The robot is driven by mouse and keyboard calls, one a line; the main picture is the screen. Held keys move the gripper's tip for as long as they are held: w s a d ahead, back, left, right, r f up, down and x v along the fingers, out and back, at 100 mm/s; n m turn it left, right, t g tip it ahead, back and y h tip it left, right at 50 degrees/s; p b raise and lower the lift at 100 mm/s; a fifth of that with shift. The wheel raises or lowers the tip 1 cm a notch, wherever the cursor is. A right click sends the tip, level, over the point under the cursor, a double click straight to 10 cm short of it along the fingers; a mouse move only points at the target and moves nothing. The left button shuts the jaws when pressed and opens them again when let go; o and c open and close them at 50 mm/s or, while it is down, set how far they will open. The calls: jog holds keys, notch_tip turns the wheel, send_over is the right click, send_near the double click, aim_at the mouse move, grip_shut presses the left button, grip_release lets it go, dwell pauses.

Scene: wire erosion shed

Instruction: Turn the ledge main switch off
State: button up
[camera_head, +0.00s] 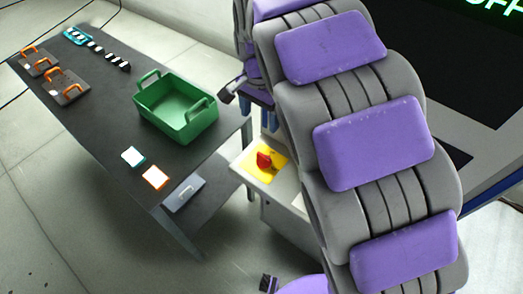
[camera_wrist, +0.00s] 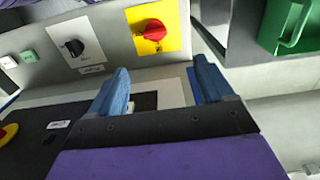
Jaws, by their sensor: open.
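The main switch is a red rotary knob (camera_head: 264,160) on a yellow plate on the pale ledge beside the dark table. It also shows at the top of the wrist view (camera_wrist: 153,29), its yellow plate fully lit. I cannot tell its on or off marking. My gripper (camera_wrist: 162,78) is open and empty, its blue fingers apart, with the red knob showing beyond and between them, not touched. In the head view my gripper (camera_head: 269,117) is just above and behind the knob, partly hidden by my purple and grey arm.
A black rotary knob (camera_wrist: 74,47) on a white plate sits left of the yellow one. A green bin (camera_head: 178,108) stands on the dark table (camera_head: 105,100), with orange-handled plates (camera_head: 67,86) beyond. A screen (camera_head: 470,55) shows green letters, partly cut off, reading "OFF".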

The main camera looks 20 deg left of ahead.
jog(key=b, duration=0.2)
send_over(264, 156)
jog(key=d, duration=0.1)
notch_tip(264, 156, down, 9)
jog(key=shift+f, duration=0.1)
jog(key=f, duration=0.2)
jog(key=a+f, duration=0.1)
jog(key=f, duration=0.1)
jog(key=a+f+b, duration=0.1)
jog(key=f, duration=0.1)
jog(key=shift+f, duration=0.4)
jog(key=shift+d+f, duration=0.15)
jog(key=shift+f, duration=0.1)
jog(key=shift+d, duration=0.75)
jog(key=shift+a+f, duration=0.1)
jog(key=shift+a, duration=0.6)
jog(key=c, duration=0.6)
jog(key=shift+d, duration=0.3)
jog(key=shift+c, duration=2.2)
